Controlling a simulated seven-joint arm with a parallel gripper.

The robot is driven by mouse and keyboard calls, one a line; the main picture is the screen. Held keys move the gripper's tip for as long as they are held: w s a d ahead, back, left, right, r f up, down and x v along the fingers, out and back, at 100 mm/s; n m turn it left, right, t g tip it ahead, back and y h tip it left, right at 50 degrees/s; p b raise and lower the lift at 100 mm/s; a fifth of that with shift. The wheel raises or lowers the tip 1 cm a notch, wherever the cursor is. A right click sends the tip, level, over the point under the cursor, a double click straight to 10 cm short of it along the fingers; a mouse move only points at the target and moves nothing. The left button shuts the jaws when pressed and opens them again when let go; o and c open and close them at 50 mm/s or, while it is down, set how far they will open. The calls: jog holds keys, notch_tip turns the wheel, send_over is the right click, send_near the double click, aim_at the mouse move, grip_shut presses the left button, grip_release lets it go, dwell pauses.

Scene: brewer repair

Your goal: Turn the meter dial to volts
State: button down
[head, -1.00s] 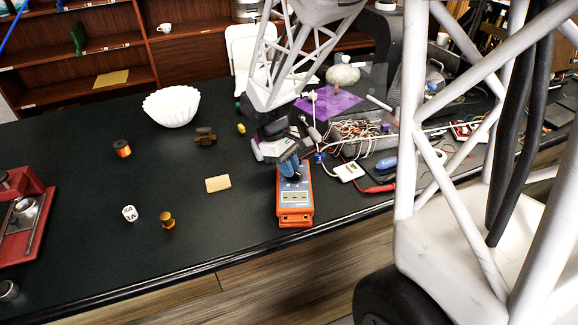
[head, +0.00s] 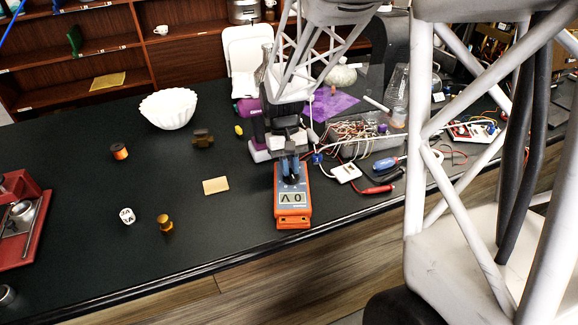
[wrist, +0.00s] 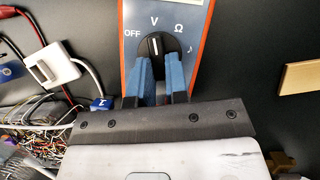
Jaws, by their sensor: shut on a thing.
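The orange meter (head: 293,215) with a grey-blue face lies on the black bench near its front edge. Its display (head: 291,198) shows a 0 and a V-shaped mark, upside down in the head view. In the wrist view, the black dial (wrist: 153,46) has a white pointer line aimed up at the V mark, between OFF on the left and Ω on the right. My gripper (wrist: 162,75) has its blue fingers shut on the dial, one on each side. In the head view my gripper (head: 290,170) hides the dial.
To the right lie a white plug box (head: 346,172), a red probe (head: 376,189), a blue-handled tool (head: 387,163) and a tray of tangled wires (head: 368,143). A tan block (head: 216,186) lies to the left, with clear bench around it.

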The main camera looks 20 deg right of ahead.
jog(key=shift+s+f, duration=0.15)
jog(key=shift+f, duration=0.05)
jog(key=c, duration=1.1)
grip_release()
jog(key=shift+r, duration=0.2)
jog(key=shift+v, duration=3.85)
